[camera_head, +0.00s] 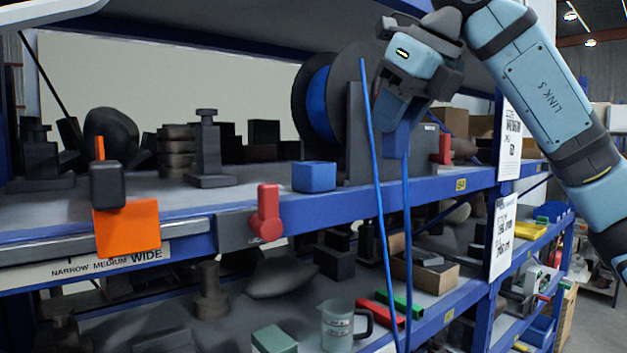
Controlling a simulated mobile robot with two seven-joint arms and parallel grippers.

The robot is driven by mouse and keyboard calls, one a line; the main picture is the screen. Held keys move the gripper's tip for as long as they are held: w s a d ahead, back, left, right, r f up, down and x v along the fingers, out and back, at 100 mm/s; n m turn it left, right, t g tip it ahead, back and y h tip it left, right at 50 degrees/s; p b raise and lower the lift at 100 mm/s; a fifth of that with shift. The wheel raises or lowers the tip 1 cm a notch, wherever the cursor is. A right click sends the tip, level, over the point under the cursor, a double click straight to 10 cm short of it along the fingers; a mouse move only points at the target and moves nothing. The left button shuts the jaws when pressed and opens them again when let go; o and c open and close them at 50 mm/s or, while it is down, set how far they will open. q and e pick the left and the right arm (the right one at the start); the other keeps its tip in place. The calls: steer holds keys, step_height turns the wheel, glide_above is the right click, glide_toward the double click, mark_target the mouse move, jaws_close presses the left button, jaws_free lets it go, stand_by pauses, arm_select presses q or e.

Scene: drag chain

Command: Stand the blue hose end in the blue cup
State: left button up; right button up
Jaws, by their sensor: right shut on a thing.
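The blue cup (314,177) is a small box-like holder near the shelf's front edge, left of the reel's stand. My right gripper (397,125) is above the shelf, right of and higher than the cup. It is shut on the blue hose end (396,141), a blue block below its jaws, partly hidden by them. The blue hose (376,180) hangs in front of the shelf in two strands, one rising in front of the reel, the other to the held end. The hose end is apart from the cup. My left gripper is not in view.
A dark reel (347,90) with blue windings stands behind the cup. A red lever (266,213) and an orange plate (127,228) are on the front rail. A dark stand (208,150) is to the left. The shelf between it and the cup is clear.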

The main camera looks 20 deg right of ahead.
steer(key=w+a+f+p, duration=0.1)
steer(key=w+a+p, duration=0.1)
steer(key=w, duration=0.3)
steer(key=w+a+f+p, duration=0.1)
steer(key=w+a+p, duration=0.1)
steer(key=w, duration=0.4)
steer(key=w+a+f+p, duration=0.1)
steer(key=w+a+p, duration=0.1)
steer(key=w+p, duration=0.2)
steer(key=shift+w+f, duration=0.15)
steer(key=shift+w, duration=0.65)
steer(key=shift+d+f, duration=0.15)
steer(key=shift+f, duration=0.2)
steer(key=shift+f+b, duration=0.4)
steer(key=shift+b, duration=0.2)
steer(key=o, duration=0.9)
steer(key=shift+o, duration=0.3)
steer(key=shift+r+p, duration=0.3)
steer(key=shift+o, duration=0.2)
steer(key=b+v, duration=0.3)
steer(key=v, duration=0.8)
steer(key=shift+r, duration=0.25)
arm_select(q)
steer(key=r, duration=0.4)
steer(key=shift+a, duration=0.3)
arm_select(e)
steer(key=shift+s+r, duration=0.3)
steer(key=shift+r, duration=0.25)
